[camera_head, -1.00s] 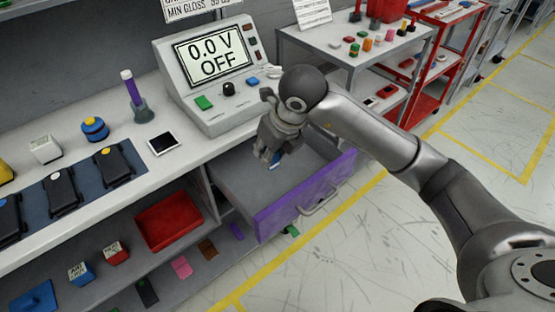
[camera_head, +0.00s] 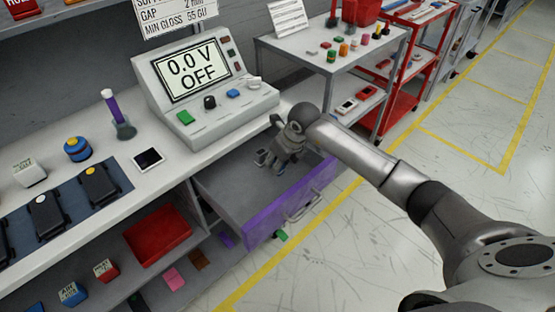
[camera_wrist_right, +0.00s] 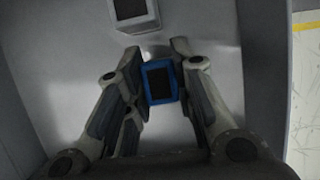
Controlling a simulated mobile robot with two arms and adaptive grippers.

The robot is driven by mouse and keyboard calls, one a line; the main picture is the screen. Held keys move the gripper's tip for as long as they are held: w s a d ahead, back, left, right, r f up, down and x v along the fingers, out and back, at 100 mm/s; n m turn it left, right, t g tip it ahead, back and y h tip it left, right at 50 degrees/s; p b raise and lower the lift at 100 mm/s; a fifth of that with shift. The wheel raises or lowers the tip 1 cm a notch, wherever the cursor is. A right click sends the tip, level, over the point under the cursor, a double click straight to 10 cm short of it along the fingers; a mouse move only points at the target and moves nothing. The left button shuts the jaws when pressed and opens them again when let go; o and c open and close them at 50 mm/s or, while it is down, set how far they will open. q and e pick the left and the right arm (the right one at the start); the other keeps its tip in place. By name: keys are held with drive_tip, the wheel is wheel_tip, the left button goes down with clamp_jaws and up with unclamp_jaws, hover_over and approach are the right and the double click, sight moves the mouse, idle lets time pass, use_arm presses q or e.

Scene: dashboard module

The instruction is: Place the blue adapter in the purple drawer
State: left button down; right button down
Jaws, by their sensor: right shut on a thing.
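The purple drawer (camera_head: 262,224) is pulled out below the counter, with its grey inside showing. My right gripper (camera_head: 268,163) is over the open drawer, pointing down into it. In the right wrist view my right gripper (camera_wrist_right: 160,85) is shut on the blue adapter (camera_wrist_right: 152,83), a small blue frame with a dark face between the fingertips. In the head view the adapter is mostly hidden by the fingers. Whether it touches the drawer floor is unclear. My left gripper is not in view.
A pale device with a dark face (camera_wrist_right: 134,10) lies just beyond the fingers in the wrist view. The display console (camera_head: 205,85) stands on the counter behind the drawer. A red bin (camera_head: 158,235) is on the shelf to the left.

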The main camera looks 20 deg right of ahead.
drive_tip(key=shift+f, duration=0.15)
drive_tip(key=shift+f, duration=0.25)
drive_tip(key=c, duration=1.2)
unclamp_jaws()
drive_tip(key=shift+r, duration=0.1)
drive_tip(key=shift+c, duration=0.2)
drive_tip(key=shift+r, duration=0.1)
drive_tip(key=shift+r, duration=0.25)
drive_tip(key=v, duration=1.1)
drive_tip(key=shift+s+r+b, duration=0.2)
drive_tip(key=shift+r+b, duration=0.05)
drive_tip(key=shift+b, duration=0.15)
